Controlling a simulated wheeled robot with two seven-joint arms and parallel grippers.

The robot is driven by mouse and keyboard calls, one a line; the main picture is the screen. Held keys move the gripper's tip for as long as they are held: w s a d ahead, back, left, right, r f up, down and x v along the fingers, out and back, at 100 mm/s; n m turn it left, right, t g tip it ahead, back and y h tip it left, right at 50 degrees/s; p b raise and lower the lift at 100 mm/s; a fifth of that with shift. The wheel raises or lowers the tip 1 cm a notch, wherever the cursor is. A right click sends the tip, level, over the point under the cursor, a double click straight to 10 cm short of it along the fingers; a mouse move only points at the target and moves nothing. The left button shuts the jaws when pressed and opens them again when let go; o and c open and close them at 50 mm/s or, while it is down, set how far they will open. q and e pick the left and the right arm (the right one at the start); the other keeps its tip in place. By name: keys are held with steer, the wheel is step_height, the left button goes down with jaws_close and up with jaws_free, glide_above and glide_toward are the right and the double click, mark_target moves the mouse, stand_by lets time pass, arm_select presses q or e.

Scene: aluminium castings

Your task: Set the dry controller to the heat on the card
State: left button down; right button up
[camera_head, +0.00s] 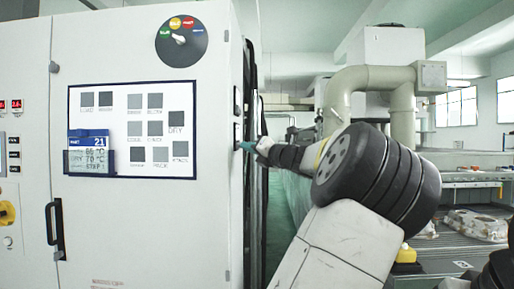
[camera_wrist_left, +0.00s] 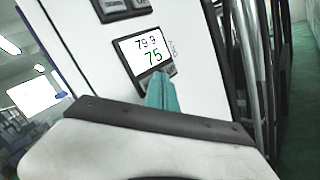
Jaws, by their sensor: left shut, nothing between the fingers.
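The card (camera_head: 88,145) in a holder on the white cabinet's front has a blue header with 21. Its small print appears to read DRY 70 °C, with a blurred line above it. The controller (camera_wrist_left: 148,52) on the cabinet's narrow side shows 79.3 in black and 75 in green in the left wrist view. My left gripper (camera_head: 245,146) has teal fingers and is shut and empty. Its tips (camera_wrist_left: 160,85) are at the controller's lower edge, by its buttons. They partly hide the buttons; I cannot tell whether they touch. My right gripper is not in view.
A second controller (camera_wrist_left: 122,8) sits above this one. The cabinet front (camera_head: 150,230) has a coloured dial (camera_head: 181,36), a panel of grey squares (camera_head: 180,122) and a black handle (camera_head: 55,228). Castings (camera_head: 475,225) lie on a bench at the right.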

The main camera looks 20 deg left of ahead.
arm_select(q)
steer(key=shift+w+d, duration=0.15)
steer(key=shift+d, duration=0.4)
steer(key=shift+d, duration=0.1)
steer(key=d, duration=0.2)
steer(key=w+d, duration=0.1)
steer(key=d, duration=0.1)
steer(key=shift+w+d, duration=0.2)
steer(key=shift+d, duration=0.1)
stand_by(2.3)
